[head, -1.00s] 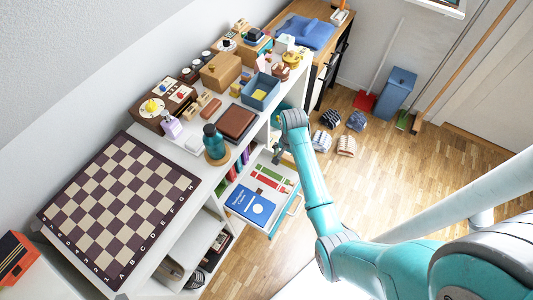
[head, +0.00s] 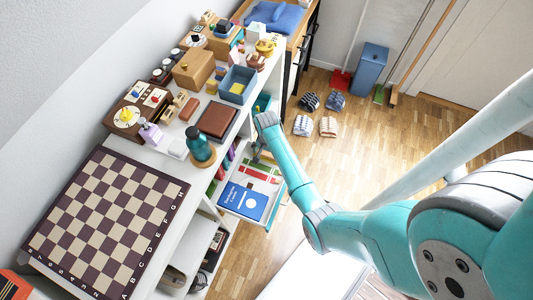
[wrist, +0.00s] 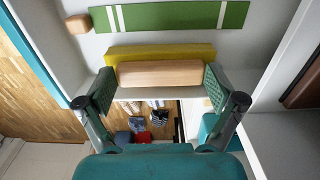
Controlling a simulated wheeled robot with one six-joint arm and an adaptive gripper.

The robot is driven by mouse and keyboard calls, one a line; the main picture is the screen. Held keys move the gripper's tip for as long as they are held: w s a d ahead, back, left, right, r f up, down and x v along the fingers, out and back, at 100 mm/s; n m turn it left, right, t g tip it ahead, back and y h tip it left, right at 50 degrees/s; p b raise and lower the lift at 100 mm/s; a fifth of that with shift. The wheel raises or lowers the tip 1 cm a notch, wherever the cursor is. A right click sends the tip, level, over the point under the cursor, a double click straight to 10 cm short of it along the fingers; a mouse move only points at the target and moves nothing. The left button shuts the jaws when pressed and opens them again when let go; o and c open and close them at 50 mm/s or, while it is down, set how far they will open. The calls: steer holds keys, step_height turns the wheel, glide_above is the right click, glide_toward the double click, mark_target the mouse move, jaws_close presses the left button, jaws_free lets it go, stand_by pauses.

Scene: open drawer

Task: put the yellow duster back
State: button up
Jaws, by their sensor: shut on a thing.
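The yellow duster (wrist: 160,53) is a yellow pad with a pale wooden back, and it lies crosswise between my fingertips in the wrist view. My gripper (wrist: 158,85) is shut on it, one finger at each end. The drawer holds a blue book (head: 242,201) and green and red items. In the wrist view a green strip with white bands (wrist: 175,16) lies beyond the duster on a pale surface.
A small wooden block (wrist: 78,24) lies left of the green strip. Above the drawer, the white shelf top holds a chessboard (head: 108,222), a teal bottle (head: 200,145), a brown case (head: 217,121) and a blue bin (head: 238,84).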

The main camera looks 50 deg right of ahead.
mark_target(267, 154)
steer(key=shift+f, duration=0.25)
steer(key=shift+f, duration=0.1)
steer(key=o, duration=0.9)
steer(key=shift+c, duration=0.2)
step_height(267, 154, up, 12)
